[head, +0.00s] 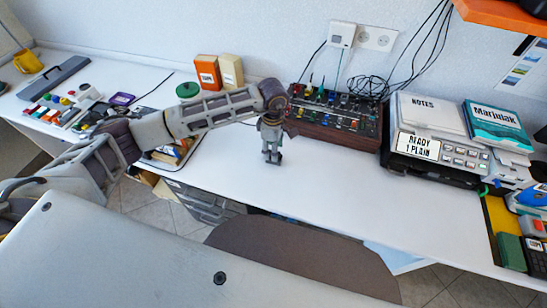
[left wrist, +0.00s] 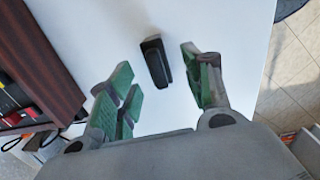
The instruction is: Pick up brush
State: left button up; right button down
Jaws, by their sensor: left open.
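A small black oblong object (left wrist: 155,62), which looks like the brush, lies on the white table (left wrist: 215,20) in the left wrist view. My left gripper (left wrist: 160,82) is open, its green-padded fingers on either side of the object in that picture. The object lies a little beyond the fingertips and appears apart from them; the exact height gap cannot be told. In the head view my left gripper (head: 272,157) points down over the middle of the table and hides the object. My right gripper is in neither view.
A brown mixer box (head: 340,138) stands right behind my left gripper. A machine with a notes pad (head: 432,112) stands further right. Orange and cream boxes (head: 231,70) and a green round item (head: 187,90) stand behind my arm. The table front right of the gripper is clear.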

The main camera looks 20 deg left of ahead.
pick_arm(q)
jog(key=shift+f, duration=0.1)
jog(key=shift+w+f, duration=0.15)
jog(key=shift+f, duration=2.35)
jog(key=shift+c, duration=0.3)
jog(key=c, duration=1)
jog(key=shift+r, duration=0.1)
jog(key=shift+c, duration=0.2)
jog(key=shift+r, duration=4.9)
